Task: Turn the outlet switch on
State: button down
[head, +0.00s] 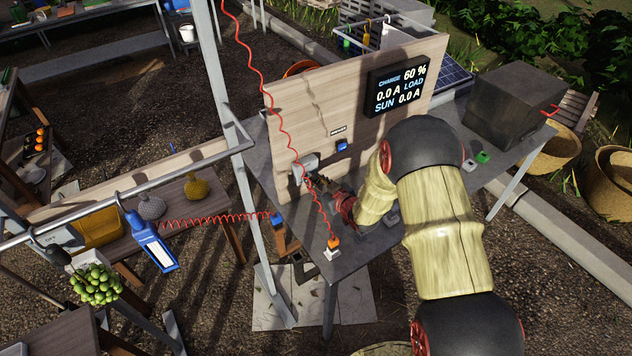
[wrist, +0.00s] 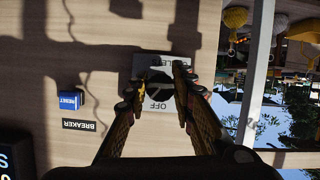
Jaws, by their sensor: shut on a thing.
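The outlet switch is a grey box (head: 305,168) on the wooden panel, at its lower left in the head view. In the wrist view its grey plate (wrist: 158,106) shows the word OFF, upside down. A dark handle lies across the plate. My gripper (wrist: 162,77) reaches the switch with one finger on each side of the dark handle and is shut on it. The fingers cover part of the plate and the handle's ends. In the head view my gripper (head: 314,182) is at the box, partly hidden by my wrist.
A blue reset button (wrist: 69,101) and a BREAKER label (wrist: 79,125) are beside the switch. The display (head: 399,83) reads charge 60 %, load 0.0 A, sun 0.0 A. A red coiled cord (head: 266,100) hangs past the panel to an orange plug (head: 333,243). A metal post (head: 226,120) stands left.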

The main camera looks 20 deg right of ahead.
jog(key=m+y+p, duration=0.2)
jog(key=m, duration=0.1)
jog(key=shift+m+g, duration=0.3)
jog(key=shift+m, duration=0.1)
jog(key=m+y+p, duration=0.1)
jog(key=m+y, duration=0.1)
jog(key=m, duration=0.1)
jog(key=shift+a+p, duration=0.1)
jog(key=shift+p, duration=0.25)
jog(key=shift+m, duration=0.3)
jog(key=c, duration=1.5)
grip_release()
jog(key=shift+s, duration=0.1)
jog(key=v, duration=1.2)
jog(key=shift+f, duration=0.2)
